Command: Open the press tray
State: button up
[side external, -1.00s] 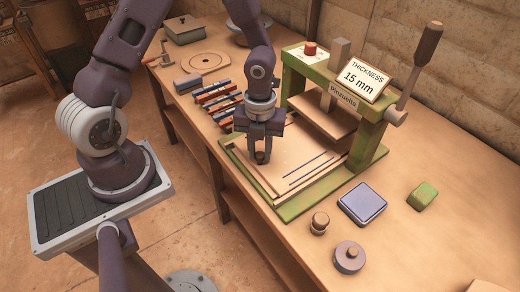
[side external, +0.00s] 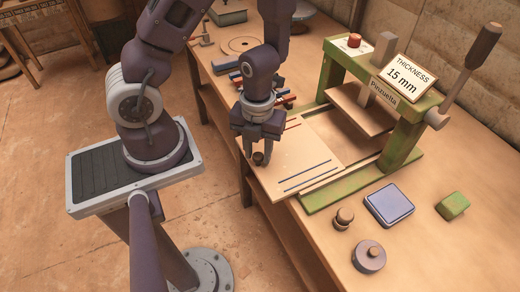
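The press tray (side external: 312,158) is a flat tan board with blue strips near its front right edge. It sticks out of the green press frame (side external: 408,150) to the left, past the table edge. A small dark round knob (side external: 259,158) stands at its outer end. My gripper (side external: 260,155) points down with its fingers on either side of the knob and appears shut on it. The finger contact is partly hidden. The press's tan upper plate (side external: 362,108) hangs above the bed behind the tray, clear of it.
A long lever (side external: 470,75) stands at the press's right, by a "15 mm" sign (side external: 410,76). Coloured bars (side external: 286,98) lie behind my gripper.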

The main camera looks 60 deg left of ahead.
jog(key=shift+o, duration=0.9)
jog(key=shift+r, duration=3.55)
notch_tip(320, 180, up, 12)
jog(key=s+a+n+t+y, duration=0.2)
jog(key=a+n+t+y, duration=0.1)
jog(key=n, duration=1.3)
jog(key=s+d+r+n+t+h, duration=0.2)
jog(key=r+n, duration=0.5)
jog(key=n, duration=0.4)
jog(key=s+d+h, duration=0.1)
jog(key=s+d, duration=0.1)
jog(key=shift+s+d+r+t, duration=0.15)
jog(key=shift+d+r+t, duration=0.15)
jog(key=shift+d, duration=0.1)
